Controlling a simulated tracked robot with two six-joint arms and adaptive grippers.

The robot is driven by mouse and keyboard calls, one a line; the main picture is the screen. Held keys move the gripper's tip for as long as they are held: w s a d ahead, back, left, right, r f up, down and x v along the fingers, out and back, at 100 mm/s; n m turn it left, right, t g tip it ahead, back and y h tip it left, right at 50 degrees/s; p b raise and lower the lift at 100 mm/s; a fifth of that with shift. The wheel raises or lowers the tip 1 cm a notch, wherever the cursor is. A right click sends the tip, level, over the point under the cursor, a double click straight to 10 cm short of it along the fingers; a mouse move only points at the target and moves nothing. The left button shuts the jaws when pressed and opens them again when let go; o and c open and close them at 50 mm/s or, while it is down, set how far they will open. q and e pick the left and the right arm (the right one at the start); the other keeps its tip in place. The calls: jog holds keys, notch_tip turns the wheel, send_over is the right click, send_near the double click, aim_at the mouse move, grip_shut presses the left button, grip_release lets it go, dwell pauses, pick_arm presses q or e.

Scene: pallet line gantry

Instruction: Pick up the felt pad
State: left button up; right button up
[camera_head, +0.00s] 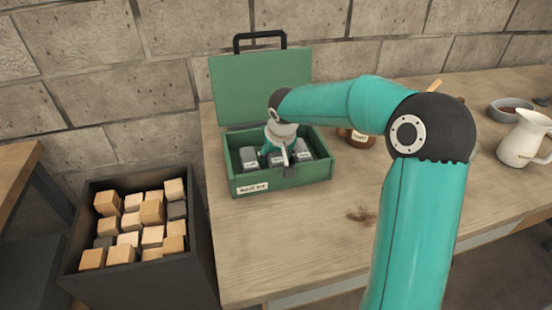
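A green box (312,174) stands open on the wooden table, with its lid (240,85) raised at the back. Several grey blocks, including one on the right (304,150), sit inside and carry small pale labels. My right arm reaches over the table from the front right. My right gripper (275,158) points down into the box among the grey blocks. Its fingers are small and partly hidden, so I cannot tell whether they are open or hold anything. I cannot make out a felt pad for certain. My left gripper is out of view.
A black bin (201,240) of wooden blocks stands left of the table. A brown jar (360,138) is right of the box, partly behind my arm. A white jug (522,140) and grey bowl (497,110) stand far right.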

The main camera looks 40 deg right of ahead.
jog(key=shift+s+f, duration=0.1)
jog(key=c, duration=0.6)
jog(key=shift+r+p, duration=0.4)
jog(key=shift+p, duration=0.05)
notch_tip(320, 180, up, 20)
jog(key=shift+f+p, duration=0.1)
jog(key=shift+p, duration=0.9)
